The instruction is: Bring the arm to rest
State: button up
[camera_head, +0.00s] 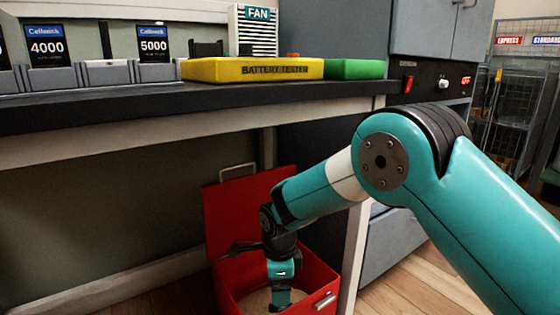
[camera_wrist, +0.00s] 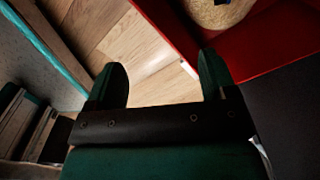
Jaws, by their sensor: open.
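My teal arm reaches in from the right in the head view, bent down below the workbench. My gripper (camera_head: 280,298) hangs low at the opening of a red box with its lid up (camera_head: 318,285). In the wrist view my gripper (camera_wrist: 163,80) shows two dark green fingers spread apart, with nothing between them but wood floor beyond. The red box also shows in the wrist view (camera_wrist: 270,48), beyond and to the right of the fingers. A pale tan round thing (camera_wrist: 215,12) lies inside it, with a small dark blue thing on it.
The dark workbench top (camera_head: 130,108) runs above the box and holds a yellow battery tester (camera_head: 250,70), a green block (camera_head: 355,69), a fan (camera_head: 254,32) and grey bins (camera_head: 108,73). Grey cabinets (camera_head: 395,245) stand right of the box. Wire cages (camera_head: 520,90) stand far right.

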jog(key=s+d+r+n+y+p, duration=0.1)
jog(key=s+d+r+n+p, duration=0.2)
jog(key=r, duration=0.5)
jog(key=s+d+r+n+p, duration=0.2)
jog(key=s+d+r+n, duration=0.15)
jog(key=r, duration=0.45)
jog(key=s+d+r+n+y+p, duration=0.1)
jog(key=s+d+r+n+p, duration=0.1)
jog(key=s+r+n, duration=0.4)
jog(key=s+d+r+n+y+p, duration=0.1)
jog(key=s+d+r+n+p, duration=0.25)
jog(key=s+r+n, duration=0.35)
jog(key=s+d+r+n+y+p, duration=0.1)
jog(key=s+d+r+n+p, duration=0.3)
jog(key=s+r, duration=0.5)
notch_tip(320, 180, up, 35)
jog(key=p, duration=3.7)
notch_tip(320, 180, down, 18)
jog(key=b, duration=1.8)
jog(key=shift+s+a+n, duration=0.3)
jog(key=shift+a+n, duration=0.05)
jog(key=shift+a, duration=0.1)
